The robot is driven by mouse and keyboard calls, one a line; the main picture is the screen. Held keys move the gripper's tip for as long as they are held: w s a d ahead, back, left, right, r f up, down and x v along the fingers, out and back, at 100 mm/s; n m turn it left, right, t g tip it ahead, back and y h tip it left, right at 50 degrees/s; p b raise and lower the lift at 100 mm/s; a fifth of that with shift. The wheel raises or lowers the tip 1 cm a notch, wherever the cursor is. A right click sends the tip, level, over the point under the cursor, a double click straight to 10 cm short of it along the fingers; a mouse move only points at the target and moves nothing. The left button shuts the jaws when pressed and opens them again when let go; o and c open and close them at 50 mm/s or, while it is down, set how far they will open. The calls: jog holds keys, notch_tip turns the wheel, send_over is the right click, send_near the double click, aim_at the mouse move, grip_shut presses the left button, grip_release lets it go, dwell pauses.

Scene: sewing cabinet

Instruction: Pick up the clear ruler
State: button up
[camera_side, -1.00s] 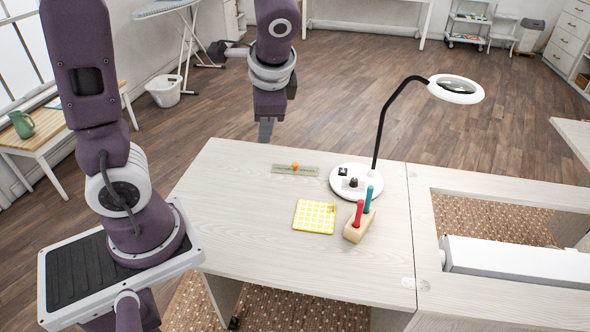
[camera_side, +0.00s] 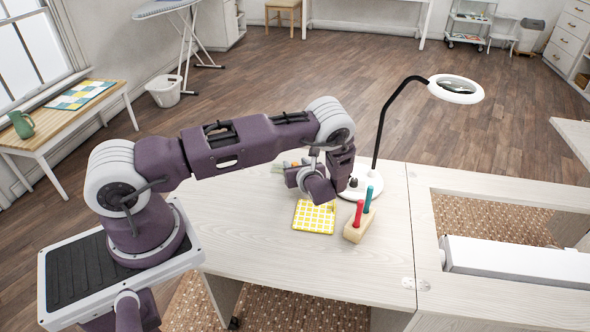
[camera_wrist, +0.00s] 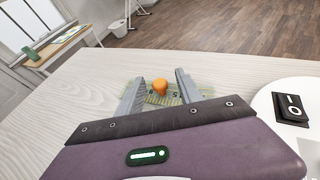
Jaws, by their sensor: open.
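The clear ruler (camera_side: 277,168) lies flat on the pale wooden table, a greenish strip with an orange knob on it. My arm hides most of it in the side view. In the wrist view the ruler (camera_wrist: 152,99) lies crosswise ahead of my gripper (camera_wrist: 159,76). The orange knob (camera_wrist: 160,87) shows between the two grey fingers, which are apart and empty. I cannot tell the fingers' exact height over the ruler.
A yellow checked pad (camera_side: 314,217) lies nearer the camera. A wooden block (camera_side: 357,228) with red and teal handles stands right of it. The magnifier lamp (camera_side: 455,90) rises from a white round base (camera_wrist: 293,112) close to the right of my gripper.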

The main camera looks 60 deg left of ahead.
jog(key=shift+w+a+f, duration=0.2)
jog(key=shift+a+f, duration=0.05)
jog(key=shift+a, duration=0.35)
jog(key=shift+c, duration=0.4)
grip_shut()
jog(key=shift+r, duration=0.1)
